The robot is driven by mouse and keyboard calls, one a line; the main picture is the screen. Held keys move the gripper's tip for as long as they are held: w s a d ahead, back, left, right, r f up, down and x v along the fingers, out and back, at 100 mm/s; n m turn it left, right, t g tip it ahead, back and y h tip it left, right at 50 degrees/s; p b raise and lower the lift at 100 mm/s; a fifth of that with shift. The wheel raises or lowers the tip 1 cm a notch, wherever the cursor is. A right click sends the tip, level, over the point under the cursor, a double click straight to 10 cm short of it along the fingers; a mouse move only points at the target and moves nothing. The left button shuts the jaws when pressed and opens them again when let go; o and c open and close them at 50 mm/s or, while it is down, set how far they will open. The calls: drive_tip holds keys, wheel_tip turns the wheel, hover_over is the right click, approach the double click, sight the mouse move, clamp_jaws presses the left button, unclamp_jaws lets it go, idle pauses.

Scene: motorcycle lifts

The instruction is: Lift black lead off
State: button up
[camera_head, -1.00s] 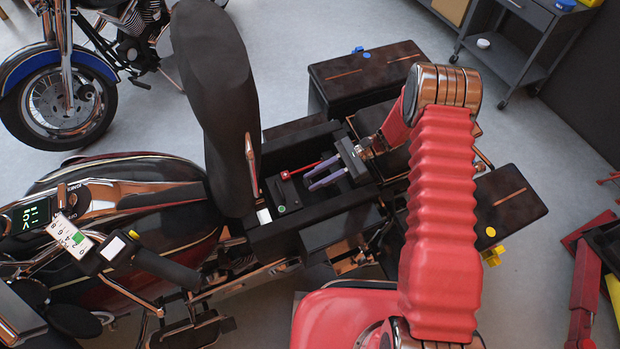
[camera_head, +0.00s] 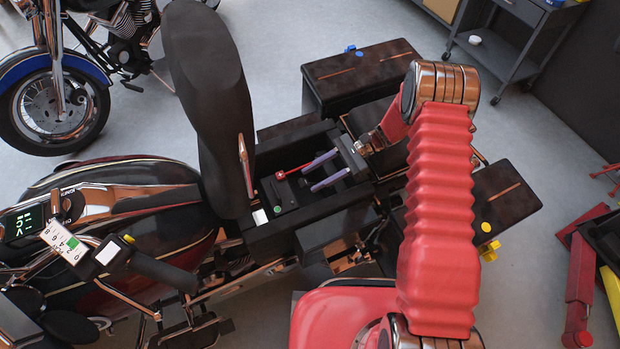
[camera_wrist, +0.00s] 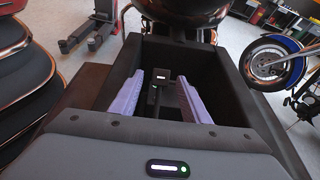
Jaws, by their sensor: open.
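My gripper (camera_head: 309,181) has two purple fingers and is open over the open bay (camera_head: 300,235) under the raised motorcycle seat (camera_head: 207,85). In the wrist view my gripper (camera_wrist: 153,88) has a wide gap between its fingers. A thin dark piece (camera_wrist: 154,97), possibly the black lead, shows in that gap, apart from both fingers. A red lead (camera_head: 295,172) lies beside the fingers in the head view. The black lead is hard to tell from the dark bay there. A green spot (camera_head: 277,210) shows nearby on the black surface.
The bay's dark walls stand close on both sides of the fingers. A dark side case (camera_head: 362,77) is behind and another case (camera_head: 507,200) is at the right. A second motorcycle (camera_head: 55,105) stands at the back left, a grey cart (camera_head: 515,50) at the back right.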

drive_tip(key=v, duration=0.6)
drive_tip(key=shift+c, duration=0.2)
